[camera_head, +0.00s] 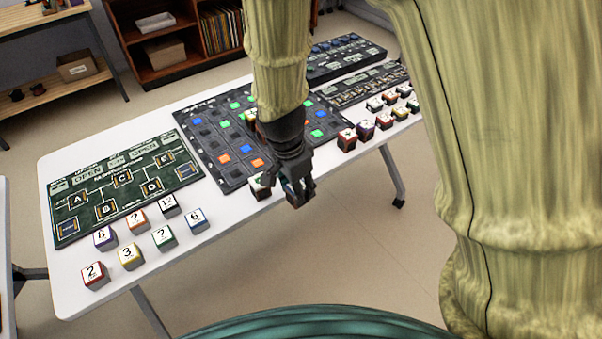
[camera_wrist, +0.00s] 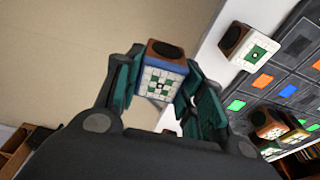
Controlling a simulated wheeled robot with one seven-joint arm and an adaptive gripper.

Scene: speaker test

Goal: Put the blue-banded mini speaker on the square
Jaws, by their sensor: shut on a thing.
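The blue-banded mini speaker (camera_wrist: 163,80) is a small brown cube with a black round spot, a blue band and a white face with green squares. My gripper (camera_wrist: 160,88) is shut on it, one dark finger on each side. In the head view my gripper (camera_head: 297,190) hangs at the front edge of the white table, beside the dark mat with coloured squares (camera_head: 215,137), and hides most of the speaker. The mat also shows in the wrist view (camera_wrist: 302,45). I cannot tell which square is meant.
A similar brown cube with a green pattern (camera_wrist: 250,48) sits by the mat's front edge, close to my gripper; it also shows in the head view (camera_head: 260,188). Several numbered cubes (camera_head: 130,256) stand at the left, before a green board (camera_head: 85,210). More cubes (camera_head: 366,129) stand right.

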